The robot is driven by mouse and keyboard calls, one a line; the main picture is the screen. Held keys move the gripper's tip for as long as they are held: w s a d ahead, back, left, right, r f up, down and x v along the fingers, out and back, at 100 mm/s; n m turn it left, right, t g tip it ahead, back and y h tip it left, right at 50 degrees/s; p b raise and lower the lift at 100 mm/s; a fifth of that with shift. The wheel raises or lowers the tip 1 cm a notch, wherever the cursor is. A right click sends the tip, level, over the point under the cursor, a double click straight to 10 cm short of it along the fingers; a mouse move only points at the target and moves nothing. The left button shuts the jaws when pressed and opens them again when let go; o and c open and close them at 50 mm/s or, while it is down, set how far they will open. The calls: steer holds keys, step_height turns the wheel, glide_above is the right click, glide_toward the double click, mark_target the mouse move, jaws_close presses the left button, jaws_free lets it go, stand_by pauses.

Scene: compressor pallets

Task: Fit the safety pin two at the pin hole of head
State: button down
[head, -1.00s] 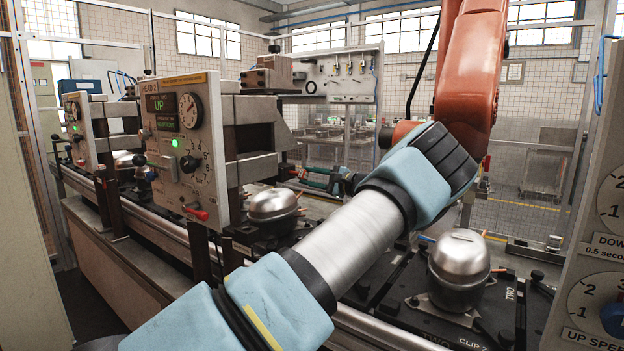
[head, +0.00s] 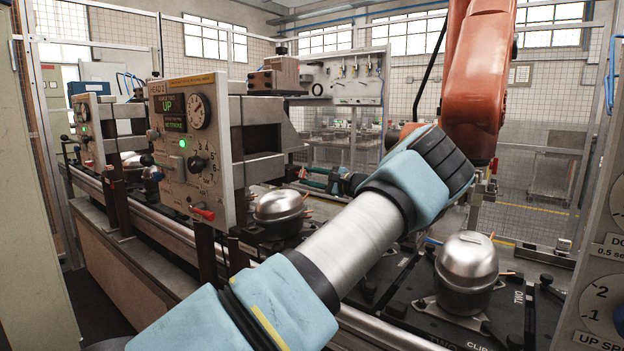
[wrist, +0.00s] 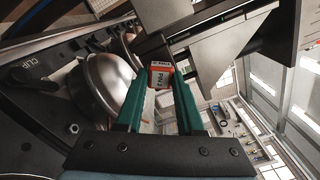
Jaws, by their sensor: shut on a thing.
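The safety pin's red and white tag (wrist: 160,76), with small lettering, sits between the green fingertips of my gripper (wrist: 157,70) in the wrist view. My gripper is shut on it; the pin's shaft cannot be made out. In the head view my gripper (head: 309,178) shows small beyond my forearm, to the right of the head unit, above the rail line. The head unit's front panel (head: 190,150) carries a dial, an "UP" display, a green light and a red lever. Its pin hole cannot be made out in either view.
A silver compressor (head: 278,212) stands on a pallet below and beside the head. Another (head: 467,268) stands on the pallet marked "TWO" at the right. In the wrist view a silver dome (wrist: 108,85) lies close left of the fingers, and grey metal blocks (wrist: 220,45) are close right.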

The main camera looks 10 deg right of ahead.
steer(key=shift+x, duration=0.85)
steer(key=shift+c, duration=2.2)
jaws_free()
steer(key=b+v, duration=0.4)
steer(key=v, duration=0.7)
